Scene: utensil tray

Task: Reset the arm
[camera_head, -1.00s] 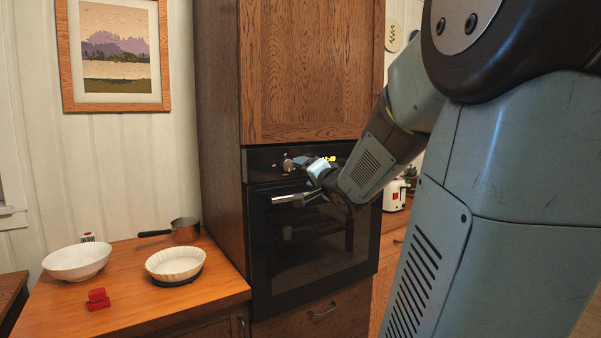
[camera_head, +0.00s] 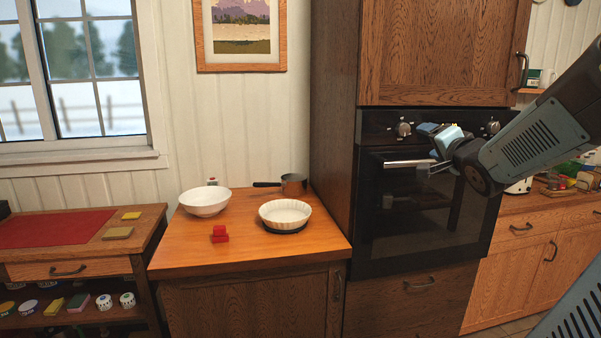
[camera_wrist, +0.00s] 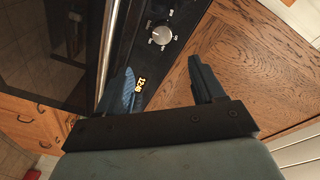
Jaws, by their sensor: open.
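My gripper (camera_head: 428,166) is in front of the black oven (camera_head: 418,225), near its silver door handle (camera_head: 403,163), in the head view. In the wrist view, my gripper (camera_wrist: 166,88) has its two fingers wide apart with nothing between them. Behind the fingers are the oven's control panel, with a knob (camera_wrist: 160,34) and a lit clock (camera_wrist: 139,86). The handle bar (camera_wrist: 106,45) runs beside the left finger; I cannot tell whether they touch. The oven door is closed in the head view.
A side table (camera_head: 85,265) stands farther left. Another counter (camera_head: 545,199) is at the right.

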